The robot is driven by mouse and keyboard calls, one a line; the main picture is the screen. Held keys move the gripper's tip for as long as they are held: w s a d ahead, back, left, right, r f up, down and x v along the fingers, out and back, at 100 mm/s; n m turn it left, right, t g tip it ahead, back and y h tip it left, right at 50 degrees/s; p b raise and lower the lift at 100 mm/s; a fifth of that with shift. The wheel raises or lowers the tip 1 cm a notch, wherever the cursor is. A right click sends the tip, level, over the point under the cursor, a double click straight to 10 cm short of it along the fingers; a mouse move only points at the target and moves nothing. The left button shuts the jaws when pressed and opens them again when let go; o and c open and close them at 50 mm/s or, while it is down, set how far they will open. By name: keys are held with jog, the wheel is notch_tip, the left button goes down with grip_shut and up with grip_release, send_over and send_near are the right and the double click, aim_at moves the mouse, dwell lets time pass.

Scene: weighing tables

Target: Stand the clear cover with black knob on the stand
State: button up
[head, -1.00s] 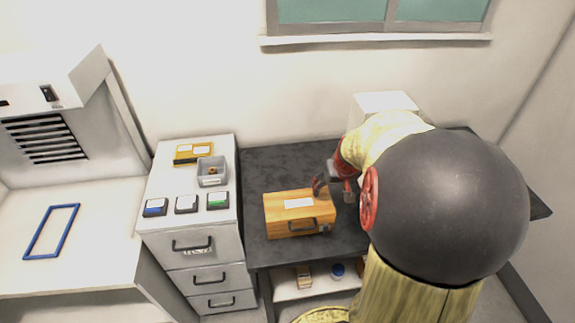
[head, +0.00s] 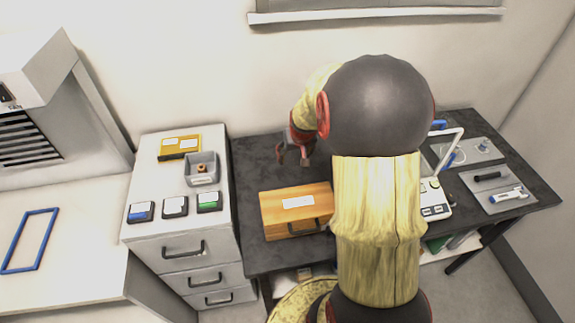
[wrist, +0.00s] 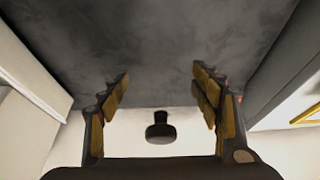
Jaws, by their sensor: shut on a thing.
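My gripper (head: 294,152) is over the dark table behind the wooden box, near the back wall. In the wrist view its two fingers (wrist: 162,95) stand wide apart, with the black knob (wrist: 160,128) between them. The gripper is shut on the clear cover that bears this knob. The cover's clear walls hardly show in the wrist view, and I cannot make the cover out in the head view. I cannot pick out the stand for certain; my arm hides the middle of the table.
The wooden box (head: 285,222) stands at the table's front left. A white drawer cabinet (head: 150,232) with small boxes adjoins on the left. A white balance (head: 432,200) and two grey trays (head: 470,165) (head: 482,203) are on the right. Dark table (head: 252,165) is bare behind the box.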

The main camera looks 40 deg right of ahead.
jog(key=w+f, duration=0.3)
jog(key=shift+a+f+b, duration=0.2)
jog(key=shift+f+b, duration=0.05)
jog(key=shift+b, duration=0.15)
jog(key=shift+w+f+b, duration=0.1)
jog(key=shift+f+b, duration=0.25)
jog(key=shift+f, duration=1.25)
jog(key=shift+f, duration=0.15)
jog(key=o, duration=1.2)
jog(key=shift+c, duration=0.2)
